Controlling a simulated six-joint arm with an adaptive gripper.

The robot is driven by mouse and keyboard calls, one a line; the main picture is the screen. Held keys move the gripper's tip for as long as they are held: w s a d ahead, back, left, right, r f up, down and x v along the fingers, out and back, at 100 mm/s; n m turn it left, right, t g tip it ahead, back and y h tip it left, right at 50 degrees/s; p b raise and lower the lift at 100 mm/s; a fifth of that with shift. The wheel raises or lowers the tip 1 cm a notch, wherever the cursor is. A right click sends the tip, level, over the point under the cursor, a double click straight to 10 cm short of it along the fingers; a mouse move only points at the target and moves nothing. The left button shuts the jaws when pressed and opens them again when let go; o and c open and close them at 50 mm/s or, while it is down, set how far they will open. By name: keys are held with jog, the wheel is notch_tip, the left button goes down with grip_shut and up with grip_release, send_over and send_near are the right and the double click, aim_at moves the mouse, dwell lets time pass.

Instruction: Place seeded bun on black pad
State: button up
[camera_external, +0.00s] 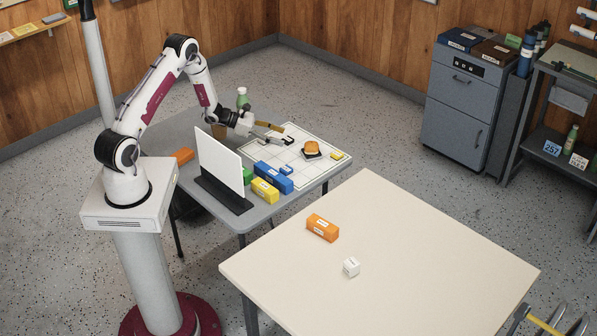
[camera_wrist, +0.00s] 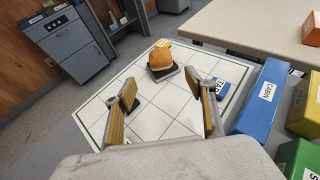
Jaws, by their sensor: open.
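The seeded bun (camera_external: 311,147) is a round orange-brown bun. It rests on the small black pad (camera_external: 312,155) on the white gridded mat (camera_external: 331,170). In the wrist view the bun (camera_wrist: 160,56) sits on the dark pad (camera_wrist: 164,74), ahead of and beyond my fingertips. My gripper (camera_external: 287,138) is to the left of the bun and apart from it. The wrist view shows my gripper (camera_wrist: 171,92) open, its two fingers spread with only bare mat between them.
A white upright panel (camera_external: 220,161) stands on the grey table (camera_external: 183,136), near blue (camera_external: 273,177), yellow (camera_external: 264,190) and green blocks. A small blue block (camera_external: 286,170) and a yellow one (camera_external: 337,155) lie on the mat.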

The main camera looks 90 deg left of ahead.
jog(key=w+d+r+n+g+y, duration=0.2)
jog(key=d+r+n, duration=0.2)
jog(key=r+n, duration=0.45)
jog(key=w+d+r+n+g+y, duration=0.15)
jog(key=d+r+n, duration=0.3)
jog(key=r, duration=0.65)
jog(key=s+d+r+n+g+y, duration=0.1)
jog(key=s+d+r+n, duration=0.25)
jog(key=d+n, duration=0.2)
jog(key=s+d+r+n+g, duration=0.1)
jog(key=s+d+r+n, duration=0.25)
jog(key=d, duration=0.25)
jog(key=s+d+r+n+g+h, duration=0.1)
jog(key=s+d+n+h, duration=0.3)
jog(key=s+d+n, duration=0.9)
jog(key=s+d+g, duration=0.1)
jog(key=s+d, duration=0.6)
jog(key=s, duration=0.2)
jog(key=shift+d+n, duration=0.25)
jog(key=shift+n, duration=0.15)
